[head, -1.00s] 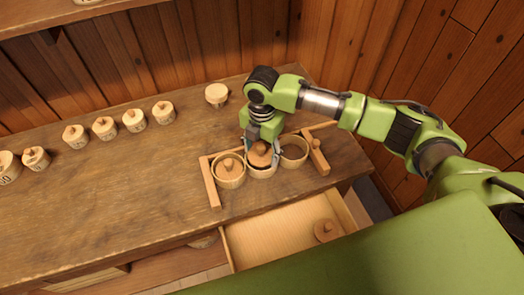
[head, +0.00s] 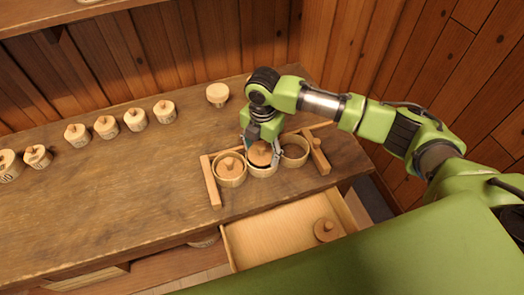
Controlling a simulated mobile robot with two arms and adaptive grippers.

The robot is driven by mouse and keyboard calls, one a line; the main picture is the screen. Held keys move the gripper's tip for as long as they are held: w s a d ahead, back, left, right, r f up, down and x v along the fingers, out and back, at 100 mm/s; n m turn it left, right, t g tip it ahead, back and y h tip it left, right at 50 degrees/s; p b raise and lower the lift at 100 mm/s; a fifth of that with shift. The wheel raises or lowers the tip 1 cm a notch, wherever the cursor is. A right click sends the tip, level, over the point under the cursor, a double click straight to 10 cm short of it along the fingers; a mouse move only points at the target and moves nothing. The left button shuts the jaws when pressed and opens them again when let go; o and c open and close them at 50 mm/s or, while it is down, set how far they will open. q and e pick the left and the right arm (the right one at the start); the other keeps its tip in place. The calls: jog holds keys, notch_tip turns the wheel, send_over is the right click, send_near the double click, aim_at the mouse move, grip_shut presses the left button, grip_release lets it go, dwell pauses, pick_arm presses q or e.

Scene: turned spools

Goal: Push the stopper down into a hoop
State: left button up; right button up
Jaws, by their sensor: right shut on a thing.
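Three pale wooden hoops stand in a row in a wooden frame near the bench's right front edge. The left hoop (head: 231,180) has a knobbed stopper (head: 230,165) sitting inside it. My right gripper (head: 261,154) is shut on a darker knobbed wooden stopper (head: 259,151) at the mouth of the middle hoop (head: 262,171). I cannot tell how deep this stopper sits. The right hoop (head: 294,152) looks empty. Another knobbed stopper (head: 326,230) lies in the open drawer. My left gripper is not in view.
The wooden frame (head: 211,184) borders the hoops, with a knobbed bar (head: 318,154) at the right. Several lidded pots (head: 107,126) line the back left of the bench. A round wooden piece (head: 217,94) stands behind the frame. The open drawer (head: 265,240) juts out in front. The bench's middle left is clear.

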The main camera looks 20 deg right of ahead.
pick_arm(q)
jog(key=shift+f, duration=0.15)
pick_arm(e)
jog(key=shift+s+d+f, duration=0.1)
jog(key=shift+s+f, duration=0.25)
jog(key=shift+f, duration=0.2)
jog(key=shift+s+f, duration=0.3)
jog(key=shift+f, duration=0.25)
jog(key=shift+c, duration=0.5)
jog(key=o, duration=1.3)
jog(key=shift+o, duration=1.2)
jog(key=shift+w+f, duration=0.15)
jog(key=shift+w, duration=0.05)
jog(key=shift+w+f, duration=0.1)
jog(key=shift+w, duration=0.3)
jog(key=shift+s+r, duration=0.2)
jog(key=shift+r, duration=0.05)
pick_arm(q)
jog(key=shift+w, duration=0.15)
pick_arm(e)
jog(key=o, duration=0.5)
jog(key=shift+w+d, duration=0.1)
jog(key=shift+w, duration=0.05)
pick_arm(q)
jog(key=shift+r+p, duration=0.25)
jog(key=shift+p, duration=0.05)
pick_arm(e)
jog(key=shift+o, duration=0.2)
jog(key=shift+r, duration=0.2)
